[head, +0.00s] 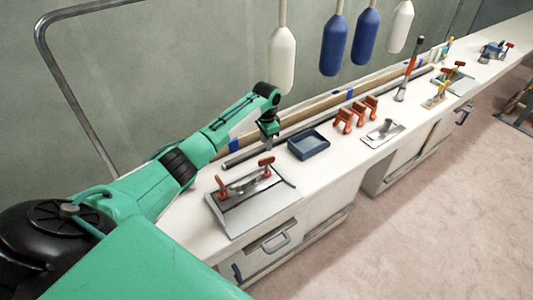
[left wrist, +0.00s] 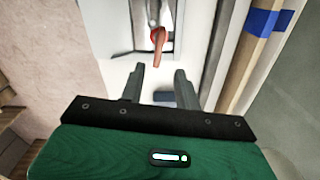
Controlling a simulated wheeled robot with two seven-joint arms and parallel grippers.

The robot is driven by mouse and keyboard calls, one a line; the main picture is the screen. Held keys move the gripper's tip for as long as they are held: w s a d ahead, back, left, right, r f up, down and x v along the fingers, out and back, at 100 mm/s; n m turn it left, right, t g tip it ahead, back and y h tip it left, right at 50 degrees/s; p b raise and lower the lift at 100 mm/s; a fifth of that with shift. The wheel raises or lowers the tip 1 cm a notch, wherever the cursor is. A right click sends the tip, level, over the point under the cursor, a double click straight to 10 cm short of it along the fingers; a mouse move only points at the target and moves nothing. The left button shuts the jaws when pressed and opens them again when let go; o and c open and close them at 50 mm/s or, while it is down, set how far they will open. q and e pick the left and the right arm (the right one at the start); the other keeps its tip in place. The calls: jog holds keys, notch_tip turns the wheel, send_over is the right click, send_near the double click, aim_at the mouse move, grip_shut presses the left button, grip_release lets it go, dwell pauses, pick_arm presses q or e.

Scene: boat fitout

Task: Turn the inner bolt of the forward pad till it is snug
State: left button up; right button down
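A pad fitting (head: 246,184) with two red-handled bolts sits on a grey plate (head: 258,213) at the near end of the bench. One red bolt handle (head: 221,188) is at its left, the other red bolt handle (head: 266,161) at its right. My left gripper (head: 268,138) is above the bench, just behind the right handle. In the left wrist view, my left gripper (left wrist: 161,82) has its fingers apart with nothing gripped. A red handle (left wrist: 157,36) lies beyond the fingertips, apart from them. Which bolt is the inner one is not clear. My right gripper is out of view.
A blue tray (head: 308,145), orange clamps (head: 357,113) and a trowel-like tool on a plate (head: 383,132) stand farther along the white bench (head: 330,180). A dark rod and a wooden pole (head: 300,121) run along the back. Blue and white fenders (head: 336,45) hang above.

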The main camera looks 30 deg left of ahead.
pick_arm(q)
notch_tip(320, 180, up, 5)
jog(key=shift+r+b, duration=0.2)
jog(key=shift+b, duration=0.15)
dwell(0.3)
